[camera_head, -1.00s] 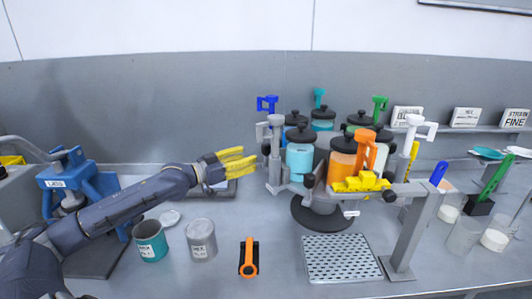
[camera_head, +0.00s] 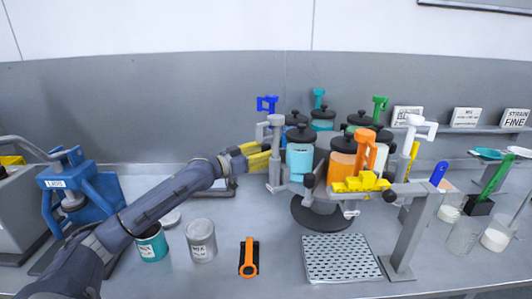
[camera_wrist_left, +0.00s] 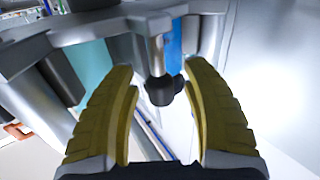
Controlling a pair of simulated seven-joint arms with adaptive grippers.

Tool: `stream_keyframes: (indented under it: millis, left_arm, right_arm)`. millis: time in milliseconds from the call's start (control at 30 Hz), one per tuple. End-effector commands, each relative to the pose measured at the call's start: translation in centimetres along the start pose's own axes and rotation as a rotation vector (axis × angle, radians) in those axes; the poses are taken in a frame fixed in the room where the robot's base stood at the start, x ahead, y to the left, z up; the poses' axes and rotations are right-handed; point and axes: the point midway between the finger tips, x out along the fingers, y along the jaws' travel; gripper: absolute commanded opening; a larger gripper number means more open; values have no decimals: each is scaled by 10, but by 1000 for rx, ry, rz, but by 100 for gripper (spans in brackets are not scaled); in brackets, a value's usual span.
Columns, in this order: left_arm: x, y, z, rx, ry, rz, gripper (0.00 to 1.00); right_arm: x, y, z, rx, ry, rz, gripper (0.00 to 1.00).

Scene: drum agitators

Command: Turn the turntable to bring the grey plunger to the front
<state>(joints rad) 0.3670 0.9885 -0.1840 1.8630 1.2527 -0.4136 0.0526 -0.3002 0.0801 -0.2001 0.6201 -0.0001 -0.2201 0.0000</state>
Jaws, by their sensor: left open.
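The turntable (camera_head: 313,213) stands right of the middle on a dark round base and carries several jars with coloured plungers. The grey plunger (camera_head: 275,124), with a pale grey handle, is upright at its left side. An orange plunger (camera_head: 367,150) is at the front. My left gripper (camera_head: 268,157) is at the turntable's left edge, just below the grey plunger's handle. In the left wrist view its yellow fingers (camera_wrist_left: 161,105) are open. A black knob (camera_wrist_left: 160,92) on a grey rod lies between them, without clear contact. My right gripper is not in view.
A grey stand (camera_head: 407,235) with a yellow block rises at the turntable's front right. A perforated tray (camera_head: 340,259) lies in front. Two cans, teal (camera_head: 152,246) and grey (camera_head: 201,240), and an orange-handled tool (camera_head: 248,258) stand or lie at front left.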

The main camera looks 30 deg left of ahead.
Motion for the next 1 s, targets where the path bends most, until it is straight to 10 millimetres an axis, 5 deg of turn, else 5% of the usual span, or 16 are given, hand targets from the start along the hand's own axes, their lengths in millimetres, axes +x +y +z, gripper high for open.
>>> stream_keyframes:
  millis: [433, 833, 1000]
  left_arm:
    - [3, 0, 0, 0, 0, 1, 48]
    - [3, 0, 0, 0, 0, 1, 2]
    - [3, 0, 0, 0, 0, 1, 0]
  right_arm:
    - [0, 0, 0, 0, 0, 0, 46]
    - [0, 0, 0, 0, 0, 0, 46]
    - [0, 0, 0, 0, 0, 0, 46]
